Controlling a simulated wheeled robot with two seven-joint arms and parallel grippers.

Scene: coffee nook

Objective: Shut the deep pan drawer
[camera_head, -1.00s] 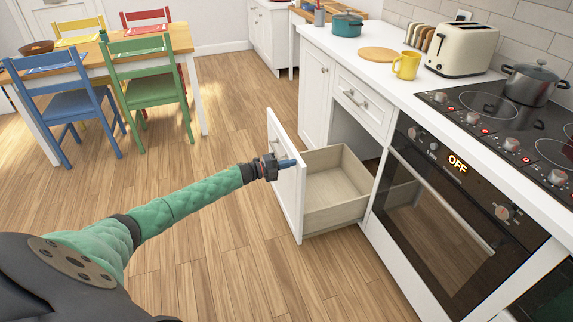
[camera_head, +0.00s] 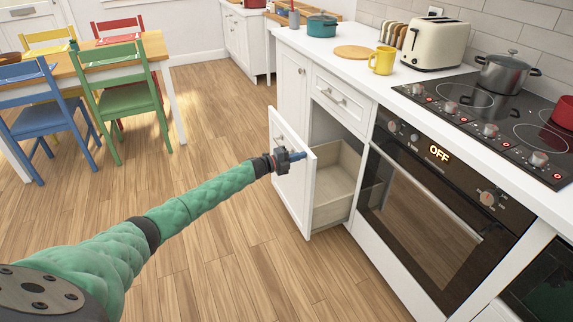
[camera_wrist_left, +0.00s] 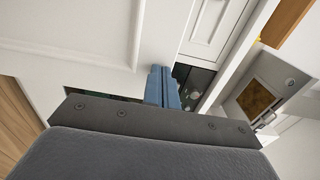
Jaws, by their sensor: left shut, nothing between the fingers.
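The deep pan drawer (camera_head: 333,182) is the lower drawer left of the oven. It stands partly open, its pale wooden box showing behind a white front panel (camera_head: 294,190). My left gripper (camera_head: 297,156) is shut and empty, with its blue fingertips at the upper part of the drawer front. I cannot tell for certain whether they touch it. In the left wrist view the shut blue fingers (camera_wrist_left: 162,88) are close to a white panel. My right gripper is not in view.
A shut upper drawer (camera_head: 341,96) is above the open one. The oven (camera_head: 430,200) is to its right, under a hob with a steel pot (camera_head: 507,73). The wooden floor (camera_head: 230,255) in front is clear. A table with coloured chairs stands at the left.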

